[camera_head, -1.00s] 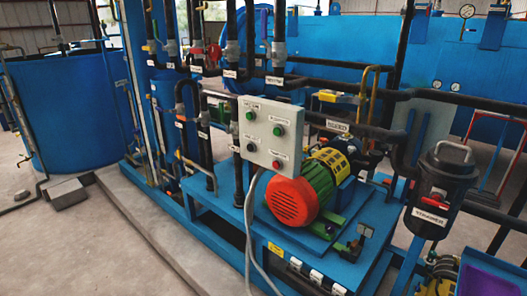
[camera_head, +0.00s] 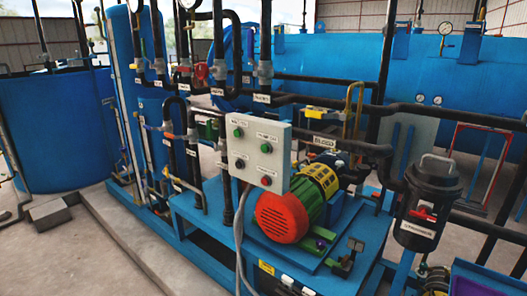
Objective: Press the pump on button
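A pale grey control box (camera_head: 258,153) stands upright in the middle of the view, in front of the pump motor. The motor (camera_head: 283,216) has a red end and a green and yellow body. Neither of my grippers is in view.
The blue skid (camera_head: 210,241) bears the motor and many dark pipes. A black strainer (camera_head: 427,203) stands at right. A blue tank (camera_head: 55,130) is at left, and a long blue vessel (camera_head: 340,62) lies behind. Bare concrete floor (camera_head: 85,255) is free at front left.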

